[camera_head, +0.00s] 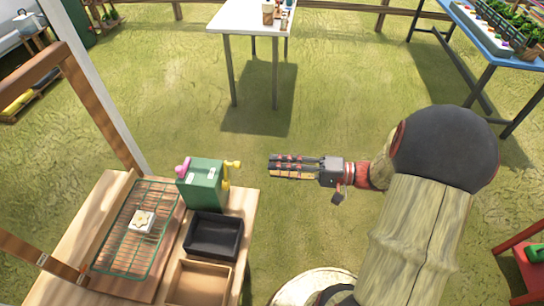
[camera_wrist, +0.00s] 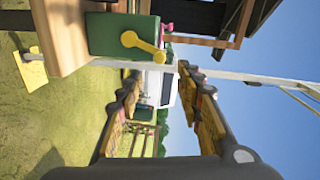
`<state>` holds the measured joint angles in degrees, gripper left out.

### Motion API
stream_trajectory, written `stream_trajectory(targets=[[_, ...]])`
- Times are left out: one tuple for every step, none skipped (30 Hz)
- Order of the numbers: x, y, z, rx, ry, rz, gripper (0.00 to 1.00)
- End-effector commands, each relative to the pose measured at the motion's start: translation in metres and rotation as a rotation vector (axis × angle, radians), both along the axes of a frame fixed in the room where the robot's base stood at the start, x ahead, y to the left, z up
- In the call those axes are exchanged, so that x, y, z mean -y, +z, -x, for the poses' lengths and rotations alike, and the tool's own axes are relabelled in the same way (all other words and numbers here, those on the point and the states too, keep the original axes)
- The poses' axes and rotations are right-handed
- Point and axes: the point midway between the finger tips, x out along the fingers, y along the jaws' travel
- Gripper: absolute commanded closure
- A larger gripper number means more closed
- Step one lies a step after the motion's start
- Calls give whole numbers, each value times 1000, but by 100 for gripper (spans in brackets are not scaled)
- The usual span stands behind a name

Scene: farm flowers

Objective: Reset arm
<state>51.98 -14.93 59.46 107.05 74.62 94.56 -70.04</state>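My gripper (camera_head: 273,167) is held out over the grass, pointing left, just right of the wooden table (camera_head: 248,205). In the wrist view its two fingers (camera_wrist: 158,74) stand apart with nothing between them, so it is open and empty. The green box (camera_head: 203,184) with a yellow handle and a pink knob stands on the table's back right corner, left of my fingertips and apart from them. The box also shows near the top of the sideways wrist view (camera_wrist: 110,35).
On the table are a wire rack (camera_head: 118,243) with a small white block (camera_head: 141,222), a black tray (camera_head: 213,221) and a brown tray (camera_head: 201,270). A white table (camera_head: 240,18) and a blue table (camera_head: 468,22) stand behind. Open grass surrounds my gripper.

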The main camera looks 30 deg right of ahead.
Motion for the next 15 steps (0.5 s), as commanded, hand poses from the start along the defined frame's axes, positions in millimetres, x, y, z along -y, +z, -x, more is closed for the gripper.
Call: stream_trajectory(targets=[[0,0,0,0,0,0,64],[0,0,0,0,0,0,64],[0,0,0,0,0,0,64],[0,0,0,0,0,0,64],[0,0,0,0,0,0,64],[0,0,0,-3,0,-2,64],[0,0,0,-9,-1,-6,64],[0,0,0,-18,-1,-12,64],[0,-1,-1,-40,-5,-24,64],[1,-3,-1,-63,-11,-31,64],[1,-7,-1,-94,-13,-38,64],[0,-14,1,-148,-11,-46,64],[-1,-21,4,-199,-8,-50,64],[-5,-30,10,-255,0,-55,64],[-9,-42,18,-337,10,-55,64]])
